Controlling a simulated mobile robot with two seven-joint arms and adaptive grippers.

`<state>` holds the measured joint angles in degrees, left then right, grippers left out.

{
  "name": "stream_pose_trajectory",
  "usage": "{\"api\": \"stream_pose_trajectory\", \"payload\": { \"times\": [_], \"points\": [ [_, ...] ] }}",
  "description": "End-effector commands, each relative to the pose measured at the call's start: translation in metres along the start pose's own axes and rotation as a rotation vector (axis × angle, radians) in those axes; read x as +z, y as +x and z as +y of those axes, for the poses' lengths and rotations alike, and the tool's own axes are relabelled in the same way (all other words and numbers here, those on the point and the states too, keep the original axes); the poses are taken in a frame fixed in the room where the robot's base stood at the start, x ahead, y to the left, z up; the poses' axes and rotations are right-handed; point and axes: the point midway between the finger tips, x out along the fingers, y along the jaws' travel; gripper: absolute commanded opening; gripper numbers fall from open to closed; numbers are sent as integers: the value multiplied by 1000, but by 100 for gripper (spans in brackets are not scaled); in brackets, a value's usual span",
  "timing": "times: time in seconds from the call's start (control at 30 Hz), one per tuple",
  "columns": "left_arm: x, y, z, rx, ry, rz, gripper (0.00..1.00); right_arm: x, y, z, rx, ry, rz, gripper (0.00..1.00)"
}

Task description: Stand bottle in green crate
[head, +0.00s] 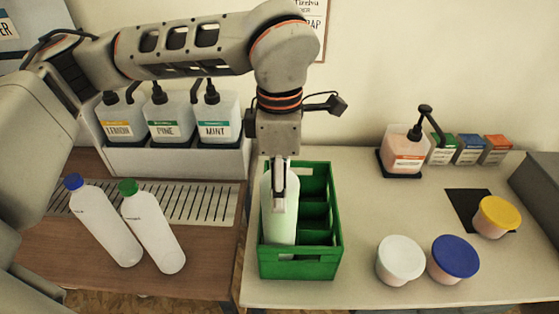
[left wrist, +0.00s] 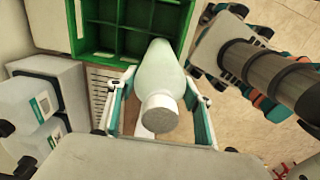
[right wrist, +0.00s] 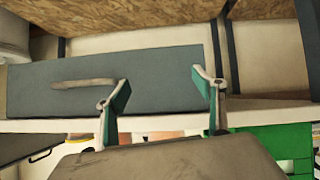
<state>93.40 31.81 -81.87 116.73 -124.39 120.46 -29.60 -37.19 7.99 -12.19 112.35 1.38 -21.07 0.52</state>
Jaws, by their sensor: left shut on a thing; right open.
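A pale green-white bottle (head: 279,222) is held upright by my left gripper (head: 279,190). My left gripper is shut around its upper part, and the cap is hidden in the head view. In the left wrist view the bottle (left wrist: 163,70) stands between the fingers, with its pale cap towards the camera. The green crate (head: 300,268) has several compartments. The bottle's lower end is at the crate's front left compartment, behind the front wall; I cannot tell whether it touches the floor. My right gripper (right wrist: 160,95) is open and empty.
White (head: 400,262), blue (head: 453,262) and yellow-lidded (head: 496,217) tubs stand right. A pump bottle (head: 404,150) is at the back.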

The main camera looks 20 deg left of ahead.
Motion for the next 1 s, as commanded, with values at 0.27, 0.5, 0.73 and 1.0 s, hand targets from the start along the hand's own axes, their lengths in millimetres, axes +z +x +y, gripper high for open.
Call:
{"api": "stream_pose_trajectory", "payload": {
  "times": [0.27,0.5,0.73,1.0],
  "points": [
    [0,13,0,1,-1,-2,0,-2,0,0,0,0,2,69],
    [0,40,0,0,-1,-3,0,-3,-1,1,1,0,2,69],
    [1,46,1,3,-1,-4,0,-4,-1,1,1,0,3,69],
    [0,51,0,1,-1,0,53,0,1,0,1,0,2,69]
  ]
}}
